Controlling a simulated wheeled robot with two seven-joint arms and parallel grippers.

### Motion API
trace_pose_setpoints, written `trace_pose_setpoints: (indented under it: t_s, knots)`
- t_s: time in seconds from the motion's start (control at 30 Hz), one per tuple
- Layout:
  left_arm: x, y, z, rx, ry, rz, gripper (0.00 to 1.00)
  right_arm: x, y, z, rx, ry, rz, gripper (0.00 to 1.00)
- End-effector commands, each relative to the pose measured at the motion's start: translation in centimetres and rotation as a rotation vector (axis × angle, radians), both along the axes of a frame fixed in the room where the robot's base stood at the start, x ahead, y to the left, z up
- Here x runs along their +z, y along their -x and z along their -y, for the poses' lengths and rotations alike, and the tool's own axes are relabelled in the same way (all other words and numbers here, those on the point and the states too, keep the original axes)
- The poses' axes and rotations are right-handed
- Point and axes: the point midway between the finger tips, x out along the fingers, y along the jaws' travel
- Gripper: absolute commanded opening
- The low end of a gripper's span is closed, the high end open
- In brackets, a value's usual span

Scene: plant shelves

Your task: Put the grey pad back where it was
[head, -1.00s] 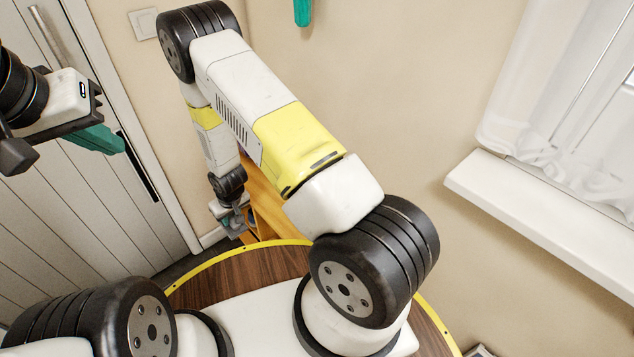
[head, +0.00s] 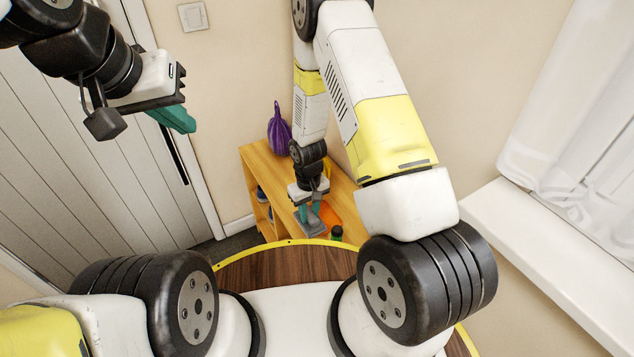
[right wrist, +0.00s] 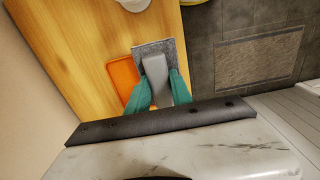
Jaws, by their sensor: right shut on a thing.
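The grey pad (right wrist: 140,48) is a flat slab with a lighter raised grip on top. My right gripper (right wrist: 158,92) is shut on that grip, with one teal finger on each side. In the head view the pad (head: 313,229) shows below my right gripper (head: 312,212), at the near end of the wooden shelf unit (head: 262,156). In the right wrist view it lies over the edge of the wooden top, beside an orange tray (right wrist: 122,72). I cannot tell whether it touches the wood. My left gripper (head: 172,118) hangs at upper left, away from the shelf; its finger gap is unclear.
A small dark bottle (head: 336,234) stands near the tray. Blue items (head: 261,194) sit on a lower level. A doormat (right wrist: 257,62) lies on the floor. A windowsill (head: 560,262) juts out at right.

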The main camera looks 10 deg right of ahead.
Motion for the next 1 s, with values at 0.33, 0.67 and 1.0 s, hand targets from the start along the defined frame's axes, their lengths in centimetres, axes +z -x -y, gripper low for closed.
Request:
trace_pose_setpoints:
  t_s: [0.33, 0.67, 1.0]
  knots:
    - [0.0, 0.0, 0.0, 0.0, 0.0, 0.0, 0.0, -0.6, -4.2, 3.8, 0.0, -0.001, 0.001, 0.0]
    - [0.0, 0.0, 0.0, 0.0, 0.0, 0.0, 0.0, -3.4, -5.1, 4.7, 0.002, 0.001, -0.004, 0.0]
    - [0.0, 0.0, 0.0, 0.0, 0.0, 0.0, 0.0, -4.2, -5.2, 4.7, 0.001, 0.0, 0.0, 0.0]
